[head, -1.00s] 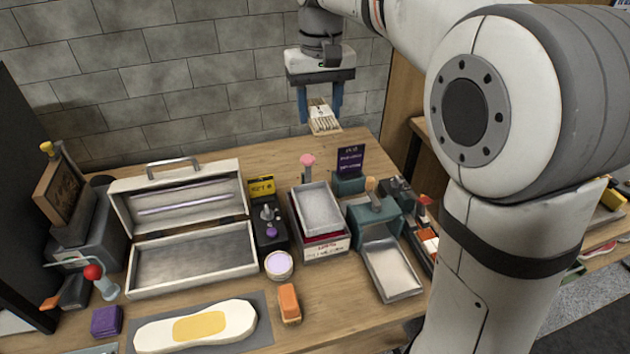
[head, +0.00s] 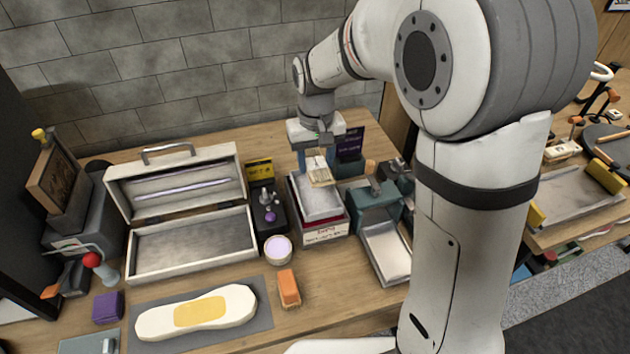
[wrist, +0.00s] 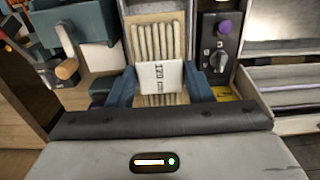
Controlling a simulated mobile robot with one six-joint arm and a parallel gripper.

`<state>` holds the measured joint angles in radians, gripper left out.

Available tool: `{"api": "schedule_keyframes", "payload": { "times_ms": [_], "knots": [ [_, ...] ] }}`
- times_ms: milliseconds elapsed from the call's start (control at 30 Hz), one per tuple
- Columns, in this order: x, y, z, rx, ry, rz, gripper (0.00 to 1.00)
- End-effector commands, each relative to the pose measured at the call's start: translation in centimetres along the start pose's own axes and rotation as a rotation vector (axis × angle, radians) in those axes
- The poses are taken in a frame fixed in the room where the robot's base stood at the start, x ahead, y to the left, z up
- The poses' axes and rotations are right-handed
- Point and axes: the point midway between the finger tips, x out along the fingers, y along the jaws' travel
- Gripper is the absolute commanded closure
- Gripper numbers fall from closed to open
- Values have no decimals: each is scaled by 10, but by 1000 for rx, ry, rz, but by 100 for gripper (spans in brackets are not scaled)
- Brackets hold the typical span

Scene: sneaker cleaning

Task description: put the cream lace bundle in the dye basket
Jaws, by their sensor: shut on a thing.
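The cream lace bundle (head: 321,178), with a paper band marked "120 cm", is between the two blue fingers of my gripper (head: 317,163). In the wrist view my gripper (wrist: 160,82) is shut on the band of the bundle (wrist: 158,40), and pale laces show on both sides of it. What looks like the dye basket is a grey metal tray (head: 318,211) on a box with a white label and a dark red inside. The bundle is over the back part of this basket. The gap between them is hard to judge, and my gripper hides the basket's back.
To the left are a small dark control unit with a purple knob (head: 270,215) and an open case (head: 190,243). To the right is a teal device with a tray (head: 387,250). A dark sign (head: 350,142) stands close behind my gripper. A round jar (head: 278,249) is in front.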

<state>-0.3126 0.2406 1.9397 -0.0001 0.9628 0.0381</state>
Motion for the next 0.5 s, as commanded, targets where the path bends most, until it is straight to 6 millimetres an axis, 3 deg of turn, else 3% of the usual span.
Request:
{"api": "schedule_keyframes", "payload": {
  "times_ms": [100, 333, 500],
  "knots": [
    [23, 0, 0, -1, -1, 0, 76],
    [44, -1, -1, -1, 0, 0, 76],
    [70, -1, -1, -2, -1, 0, 76]
  ]
}}
